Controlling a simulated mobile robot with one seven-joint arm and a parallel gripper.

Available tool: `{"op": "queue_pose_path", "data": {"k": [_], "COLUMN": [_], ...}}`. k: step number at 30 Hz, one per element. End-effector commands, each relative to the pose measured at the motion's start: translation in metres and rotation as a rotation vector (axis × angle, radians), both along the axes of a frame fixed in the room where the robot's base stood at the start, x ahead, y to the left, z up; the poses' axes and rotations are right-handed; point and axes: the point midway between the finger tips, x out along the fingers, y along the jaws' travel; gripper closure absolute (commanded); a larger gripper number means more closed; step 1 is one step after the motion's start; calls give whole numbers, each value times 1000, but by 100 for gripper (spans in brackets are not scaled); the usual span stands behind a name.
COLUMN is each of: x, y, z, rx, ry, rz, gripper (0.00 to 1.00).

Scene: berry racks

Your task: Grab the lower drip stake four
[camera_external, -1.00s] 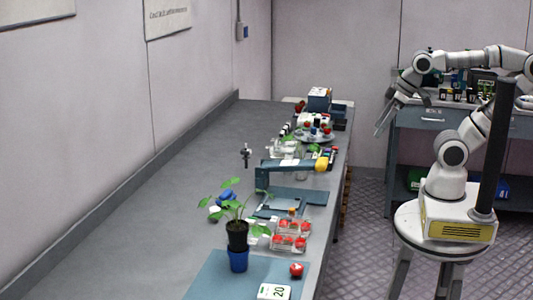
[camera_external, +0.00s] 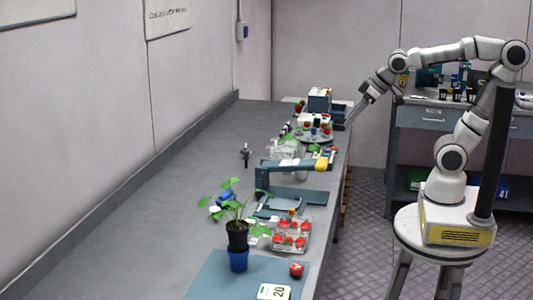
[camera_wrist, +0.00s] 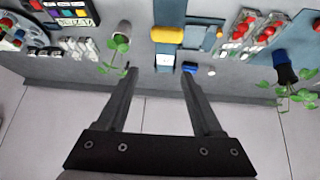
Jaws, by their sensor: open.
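I cannot pick out a drip stake marked four with certainty in either view; any such stake is too small to tell. My gripper (camera_external: 354,119) is at the right edge of the long grey bench (camera_external: 190,165), near its far end. In the wrist view my gripper (camera_wrist: 157,78) is open, with nothing between its two long dark fingers. Beyond the fingertips are the bench and its items. A small dark upright fitting (camera_external: 246,155) stands on the bench near the wall.
A potted plant (camera_external: 237,236) stands at the near end, with red berry boxes (camera_external: 291,235) beside it. A blue device with a yellow end (camera_external: 320,165) stands mid-bench. A round tray (camera_external: 316,139) is farther back. The bench's left side is mostly clear.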

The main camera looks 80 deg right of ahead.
Motion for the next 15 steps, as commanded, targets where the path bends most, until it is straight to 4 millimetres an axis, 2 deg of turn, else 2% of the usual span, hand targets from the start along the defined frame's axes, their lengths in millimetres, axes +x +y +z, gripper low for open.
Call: {"op": "queue_pose_path", "data": {"k": [1,3,8,15], "x": [23,53,121,217], "y": [-8,-18,-42,-82], "z": [-7,-8,-19,-52], "rx": [-9,-20,-41,-59], "ry": [-18,-56,-141,-269], "rz": [-16,-33,-63,-88], "gripper": [32,32,32,32]}}
